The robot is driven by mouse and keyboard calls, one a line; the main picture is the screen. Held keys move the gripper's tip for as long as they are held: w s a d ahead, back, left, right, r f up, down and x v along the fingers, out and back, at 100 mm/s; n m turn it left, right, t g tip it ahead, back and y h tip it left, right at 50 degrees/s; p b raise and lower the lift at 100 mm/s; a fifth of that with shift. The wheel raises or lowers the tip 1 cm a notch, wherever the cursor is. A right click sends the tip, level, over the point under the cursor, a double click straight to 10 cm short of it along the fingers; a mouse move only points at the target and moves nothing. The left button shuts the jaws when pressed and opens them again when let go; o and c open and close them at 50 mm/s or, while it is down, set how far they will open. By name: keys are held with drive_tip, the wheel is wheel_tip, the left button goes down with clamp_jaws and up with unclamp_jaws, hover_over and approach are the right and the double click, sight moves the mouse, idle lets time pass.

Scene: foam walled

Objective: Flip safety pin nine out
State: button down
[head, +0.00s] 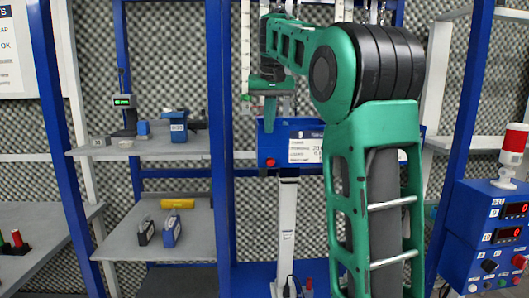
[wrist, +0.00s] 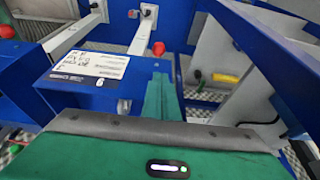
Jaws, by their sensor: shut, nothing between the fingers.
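My gripper (head: 268,112) is shut and empty, pointing down just above a blue box (head: 270,143) with a white label. In the wrist view the shut green fingers (wrist: 160,80) stand beside the same kind of blue box (wrist: 75,98). Its top has a white label and a small round mark that could be a 6 or a 9. A small metal piece (wrist: 124,107) sits at the box's edge, left of the fingers; I cannot tell if it is the safety pin. A red knob (wrist: 157,48) lies beyond the fingertips.
Blue uprights (head: 221,150) frame the bay. Left shelves (head: 145,148) hold small devices and a yellow cylinder (head: 177,203). At right stands a blue control cabinet (head: 485,235) with red displays and a red-white beacon (head: 513,145). My arm hides much of the bay's right side.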

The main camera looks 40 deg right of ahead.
sight(268, 148)
drive_tip(key=shift+w+r, duration=0.1)
drive_tip(key=shift+r, duration=0.05)
drive_tip(key=x, duration=1)
idle(0.5)
